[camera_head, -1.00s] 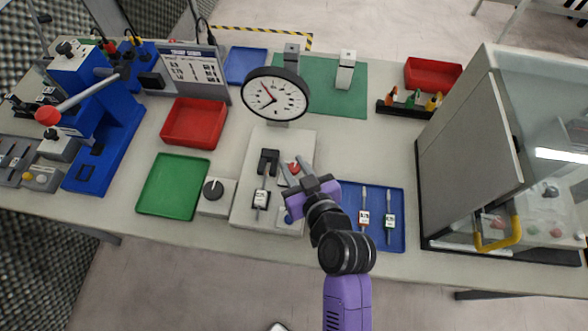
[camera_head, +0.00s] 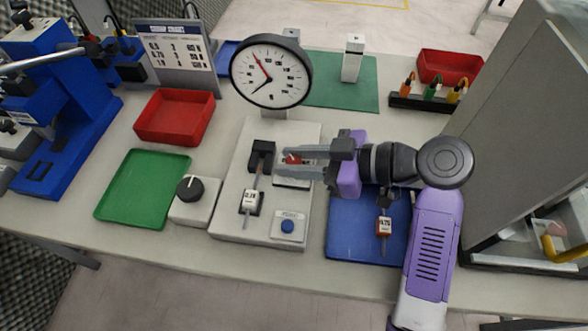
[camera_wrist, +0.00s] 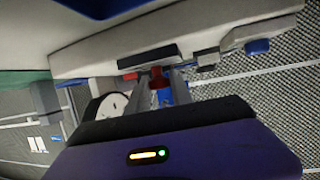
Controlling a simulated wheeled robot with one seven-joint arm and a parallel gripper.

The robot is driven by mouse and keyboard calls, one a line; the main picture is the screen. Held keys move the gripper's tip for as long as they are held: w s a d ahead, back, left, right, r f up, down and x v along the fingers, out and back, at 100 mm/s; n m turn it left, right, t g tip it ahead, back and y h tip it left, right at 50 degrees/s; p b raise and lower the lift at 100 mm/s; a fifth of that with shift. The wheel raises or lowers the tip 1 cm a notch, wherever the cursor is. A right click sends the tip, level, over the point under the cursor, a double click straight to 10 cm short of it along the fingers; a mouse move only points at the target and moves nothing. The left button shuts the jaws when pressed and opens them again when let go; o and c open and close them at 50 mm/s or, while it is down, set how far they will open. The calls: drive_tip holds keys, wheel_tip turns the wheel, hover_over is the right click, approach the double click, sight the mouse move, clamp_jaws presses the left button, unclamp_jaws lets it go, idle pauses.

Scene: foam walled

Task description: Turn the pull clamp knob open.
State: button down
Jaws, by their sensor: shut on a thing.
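A white test fixture (camera_head: 262,216) stands mid-table, with a black clamp block (camera_head: 262,151) and a small red knob (camera_head: 292,158) on its right. A tagged tool (camera_head: 250,200) runs down from the black block. My gripper (camera_head: 283,162) reaches in from the right, its two grey fingers on either side of the red knob and shut on it. In the wrist view the red knob (camera_wrist: 157,78) shows between the fingertips. The fingers partly hide the knob, so its turn angle cannot be told.
A round dial gauge (camera_head: 271,71) rises behind the fixture. A blue button (camera_head: 288,226) sits at its front right. A box with a black dial (camera_head: 189,188) stands left. A blue tray (camera_head: 345,235) lies right, partly under my arm. Green and red trays lie farther left.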

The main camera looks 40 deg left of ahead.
sight(293, 161)
drive_tip(key=shift+f+n+g+h+b, duration=0.15)
drive_tip(key=shift+n+g+h+b, duration=0.35)
drive_tip(key=shift+n+g+b, duration=0.45)
drive_tip(key=c, duration=1.1)
unclamp_jaws()
drive_tip(key=shift+c, duration=0.2)
wheel_tip(293, 161, up, 20)
drive_tip(key=shift+s, duration=0.15)
